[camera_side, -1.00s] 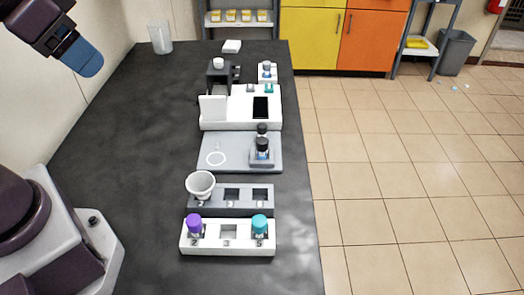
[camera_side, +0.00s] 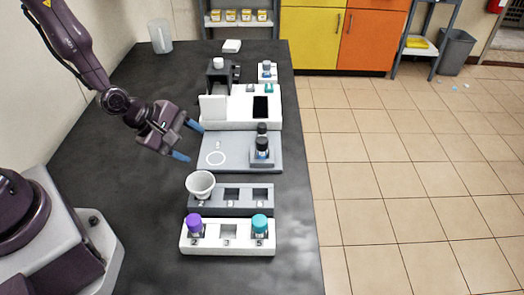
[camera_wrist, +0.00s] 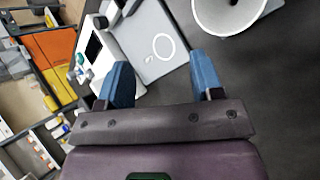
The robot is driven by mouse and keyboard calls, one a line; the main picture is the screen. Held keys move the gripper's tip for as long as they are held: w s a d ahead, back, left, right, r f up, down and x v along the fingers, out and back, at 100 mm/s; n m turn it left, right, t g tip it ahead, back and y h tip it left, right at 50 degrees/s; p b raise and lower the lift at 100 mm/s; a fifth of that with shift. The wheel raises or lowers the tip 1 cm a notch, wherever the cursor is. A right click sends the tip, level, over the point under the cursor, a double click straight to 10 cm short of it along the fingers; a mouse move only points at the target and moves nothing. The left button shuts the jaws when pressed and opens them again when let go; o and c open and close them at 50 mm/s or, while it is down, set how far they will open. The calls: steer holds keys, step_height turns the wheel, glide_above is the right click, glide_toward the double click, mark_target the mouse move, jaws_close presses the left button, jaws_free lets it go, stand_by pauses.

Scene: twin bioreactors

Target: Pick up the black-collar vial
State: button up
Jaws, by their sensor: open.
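Two dark-capped vials stand on the grey plate, one behind the other. The front vial (camera_side: 262,149) sits in a small holder and has a black top with some blue below it. The rear vial (camera_side: 262,130) is partly hidden behind it. I cannot tell which one has the black collar. My gripper (camera_side: 190,142) is open and empty, above the table at the plate's left edge, apart from both vials. In the wrist view its blue fingers (camera_wrist: 160,62) are spread wide. The grey plate with its white ring (camera_wrist: 153,45) lies beyond them.
A white bowl-like cup (camera_side: 200,183) stands on the grey rack (camera_side: 253,208). In front, a white rack (camera_side: 228,247) holds purple-capped (camera_side: 194,224) and teal-capped (camera_side: 259,224) vials. A white device (camera_side: 240,110) stands behind the plate. The table's left side is clear.

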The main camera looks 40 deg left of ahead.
mark_target(258, 141)
steer(key=w+d+f+n+t, duration=0.1)
steer(key=w+d+n, duration=0.1)
steer(key=w+n, duration=0.2)
steer(key=w+d+f+n+t+h, duration=0.1)
steer(key=w+d+f+n+t, duration=0.1)
steer(key=w+n, duration=0.2)
steer(key=w+d+f+n+t, duration=0.1)
steer(key=w+d+n+t, duration=0.1)
steer(key=w+n, duration=0.2)
steer(key=shift+w+d+f, duration=0.1)
steer(key=shift+w+f, duration=0.05)
steer(key=shift+w, duration=0.3)
steer(key=shift+w+d+f, duration=0.1)
steer(key=shift+w, duration=0.35)
steer(key=c, duration=1)
